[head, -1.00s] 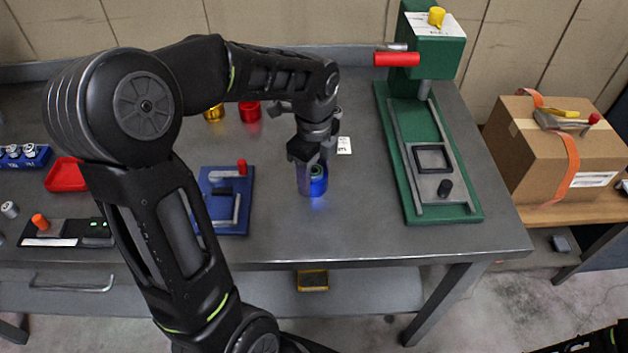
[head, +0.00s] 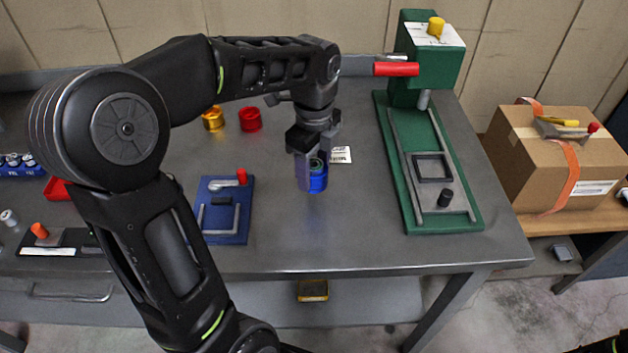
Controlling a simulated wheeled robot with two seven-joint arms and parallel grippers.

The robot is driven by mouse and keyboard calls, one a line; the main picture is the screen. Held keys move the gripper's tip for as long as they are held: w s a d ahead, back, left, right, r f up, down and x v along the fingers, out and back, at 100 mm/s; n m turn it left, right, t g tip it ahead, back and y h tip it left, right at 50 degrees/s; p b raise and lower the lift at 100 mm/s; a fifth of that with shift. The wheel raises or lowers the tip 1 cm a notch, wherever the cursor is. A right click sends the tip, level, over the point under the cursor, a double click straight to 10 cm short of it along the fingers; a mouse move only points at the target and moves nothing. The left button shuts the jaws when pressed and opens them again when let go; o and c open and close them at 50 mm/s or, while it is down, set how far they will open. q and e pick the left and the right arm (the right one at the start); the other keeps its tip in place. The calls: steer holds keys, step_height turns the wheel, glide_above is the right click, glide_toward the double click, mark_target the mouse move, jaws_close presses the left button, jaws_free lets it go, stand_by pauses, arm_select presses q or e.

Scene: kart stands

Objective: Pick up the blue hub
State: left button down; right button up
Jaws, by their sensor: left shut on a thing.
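The blue hub (head: 315,183) is a small, shiny blue cylinder over the middle of the grey table. My left gripper (head: 312,168) points down from above and is shut on it, with a finger on either side. The fingers hide part of the hub's upper sides. I cannot tell whether the hub's base touches the table. My right gripper is not in view.
A gold hub (head: 213,118) and a red hub (head: 250,119) stand behind, to the left. A blue fixture (head: 228,222) lies left of the held hub. A green press (head: 466,215) stands right. The grey table (head: 330,235) is clear in front.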

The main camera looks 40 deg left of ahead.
arm_select(q)
step_height(320, 180, up, 5)
steer(key=shift+r, duration=0.2)
stand_by(0.6)
